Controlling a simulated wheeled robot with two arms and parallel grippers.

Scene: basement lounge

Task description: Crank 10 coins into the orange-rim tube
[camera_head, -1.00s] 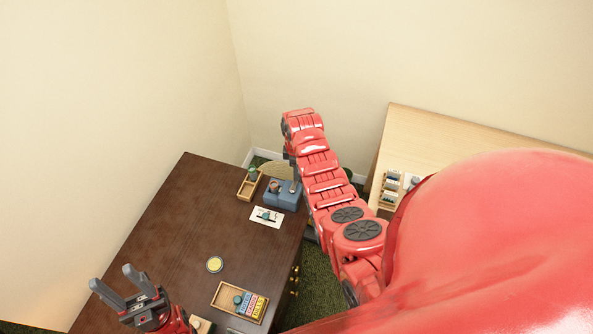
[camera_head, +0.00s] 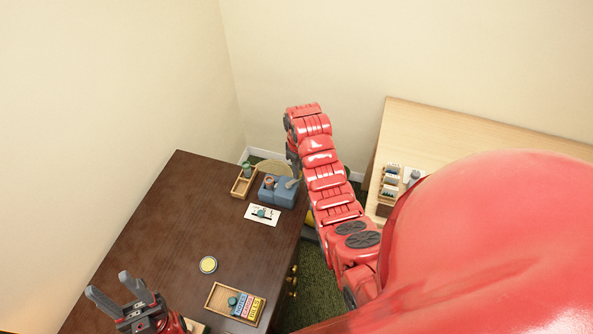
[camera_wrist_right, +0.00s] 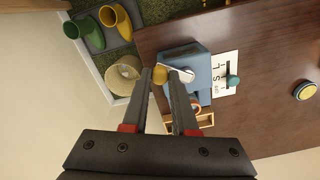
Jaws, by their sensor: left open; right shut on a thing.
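The blue coin device (camera_head: 285,194) stands at the far right corner of the dark table. It also shows in the right wrist view (camera_wrist_right: 197,68). A tube with an orange rim (camera_head: 270,182) stands at its left side; the coins inside cannot be counted. A pale crank arm (camera_head: 292,183) sits on the device. My right gripper (camera_wrist_right: 160,78) is shut on the crank's yellowish knob (camera_wrist_right: 160,74); in the head view it is mostly hidden by my arm. My left gripper (camera_head: 107,283) is open and empty over the table's near left part.
A white card (camera_head: 263,215) with a teal knob lies before the device. A small wooden tray (camera_head: 237,192) is beside it. A yellow disc (camera_head: 208,265) and a wooden box (camera_head: 215,298) with coloured blocks lie nearer. The table's left middle is clear.

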